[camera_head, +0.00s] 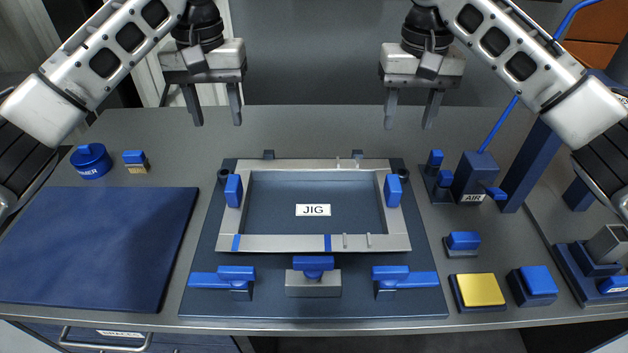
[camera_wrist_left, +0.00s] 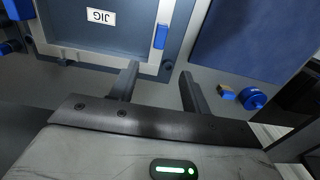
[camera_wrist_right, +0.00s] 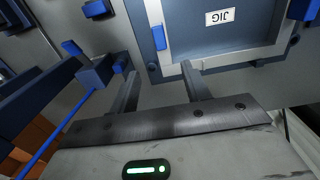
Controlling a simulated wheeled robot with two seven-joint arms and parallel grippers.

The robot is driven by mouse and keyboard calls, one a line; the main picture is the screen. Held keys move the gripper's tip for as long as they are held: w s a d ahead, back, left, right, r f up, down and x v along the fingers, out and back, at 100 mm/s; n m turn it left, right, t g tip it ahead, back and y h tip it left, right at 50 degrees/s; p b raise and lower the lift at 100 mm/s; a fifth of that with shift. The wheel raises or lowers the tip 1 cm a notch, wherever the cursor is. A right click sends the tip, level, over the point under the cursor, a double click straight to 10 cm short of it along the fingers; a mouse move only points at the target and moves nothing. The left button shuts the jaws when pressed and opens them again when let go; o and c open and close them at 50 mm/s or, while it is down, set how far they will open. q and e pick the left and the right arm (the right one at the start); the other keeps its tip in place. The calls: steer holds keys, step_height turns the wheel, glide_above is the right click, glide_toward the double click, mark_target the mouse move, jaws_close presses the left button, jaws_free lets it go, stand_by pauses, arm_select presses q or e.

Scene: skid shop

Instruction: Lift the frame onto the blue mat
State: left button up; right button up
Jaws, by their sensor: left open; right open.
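The frame (camera_head: 290,242), a grey metal rectangle with blue marks, lies flat on the dark blue jig plate (camera_head: 310,299) labelled JIG. Blue blocks (camera_head: 233,190) (camera_head: 393,190) sit at its left and right sides. The blue mat (camera_head: 90,245) lies flat and bare at the left of the bench. My left gripper (camera_head: 217,122) is open and empty, above and behind the frame's back left corner. My right gripper (camera_head: 409,124) is open and empty, above and behind the back right corner. The frame also shows in the left wrist view (camera_wrist_left: 152,68) and right wrist view (camera_wrist_right: 181,67).
Blue toggle clamps (camera_head: 222,277) (camera_head: 405,278) and a centre clamp (camera_head: 313,277) line the jig's front. A round blue container (camera_head: 91,161) and a small brush-like block (camera_head: 136,161) stand behind the mat. An AIR post (camera_head: 475,178), yellow pad (camera_head: 479,290) and blue button block (camera_head: 534,284) stand right.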

mark_target(232, 182)
arm_select(q)
steer(key=f, duration=1)
steer(key=s+f, duration=0.1)
steer(key=f, duration=0.4)
steer(key=shift+f, duration=0.35)
arm_select(e)
steer(key=f, duration=1)
steer(key=s+f, duration=0.1)
steer(key=f, duration=0.4)
steer(key=shift+f, duration=0.35)
arm_select(q)
jaws_close()
arm_select(e)
steer(key=shift+w, duration=0.1)
jaws_close()
arm_select(q)
steer(key=shift+w+r, duration=0.1)
